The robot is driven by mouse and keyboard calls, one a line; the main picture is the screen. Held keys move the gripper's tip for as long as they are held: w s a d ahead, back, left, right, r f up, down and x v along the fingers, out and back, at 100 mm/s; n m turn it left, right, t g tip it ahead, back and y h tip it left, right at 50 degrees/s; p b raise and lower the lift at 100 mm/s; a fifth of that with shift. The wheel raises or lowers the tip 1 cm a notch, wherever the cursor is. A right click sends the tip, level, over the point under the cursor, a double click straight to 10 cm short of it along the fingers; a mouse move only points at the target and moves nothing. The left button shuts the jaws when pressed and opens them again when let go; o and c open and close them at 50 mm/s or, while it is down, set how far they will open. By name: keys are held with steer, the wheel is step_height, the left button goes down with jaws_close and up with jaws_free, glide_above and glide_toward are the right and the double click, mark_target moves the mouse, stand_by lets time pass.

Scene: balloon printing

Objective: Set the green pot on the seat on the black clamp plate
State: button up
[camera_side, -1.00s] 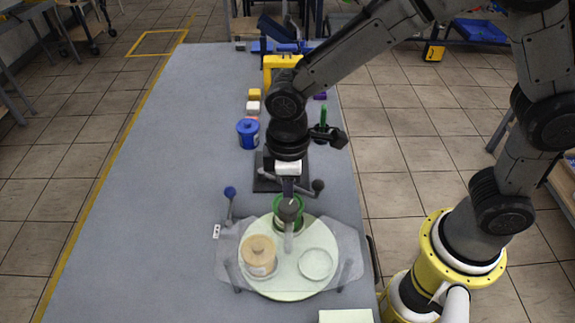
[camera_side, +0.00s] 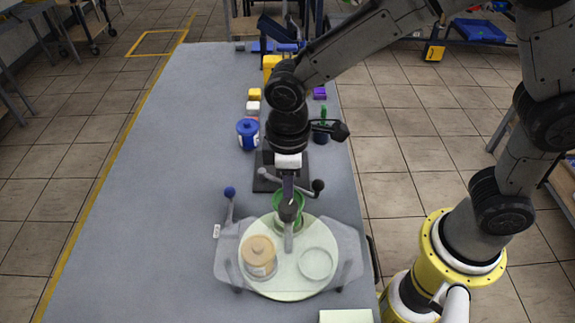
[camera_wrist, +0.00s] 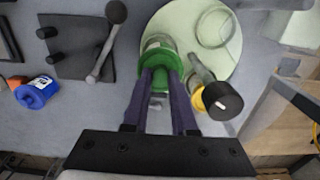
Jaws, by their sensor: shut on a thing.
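The green pot (camera_side: 290,204) is between the fingers of my gripper (camera_side: 288,190), at the back of a pale round plate (camera_side: 290,288). The pot appears raised just above a clear ring seat (camera_side: 290,229). In the wrist view the purple fingers (camera_wrist: 161,88) close on the green pot (camera_wrist: 163,62), and the clear ring shows past it (camera_wrist: 156,42). The black clamp plate (camera_side: 264,181) lies flat behind the round plate, partly hidden by my arm. In the wrist view the black clamp plate (camera_wrist: 78,62) is at the left, with short black pegs and a grey ball-ended lever (camera_wrist: 107,40).
A tan pot (camera_side: 259,257) and an empty clear ring (camera_side: 316,264) are on the round plate. A grey post with a dark knob (camera_side: 288,211) rises at its centre. A blue-knobbed lever (camera_side: 230,193) stands left. The table's left side is clear.

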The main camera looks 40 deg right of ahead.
steer(key=shift+r, duration=2.65)
steer(key=shift+w+d, duration=0.1)
steer(key=w+d, duration=1.2)
steer(key=shift+w+d, duration=0.3)
steer(key=shift+f, duration=0.1)
step_height(320, 180, down, 6)
steer(key=shift+f, duration=0.25)
stand_by(0.8)
steer(key=shift+f, duration=0.8)
stand_by(1.5)
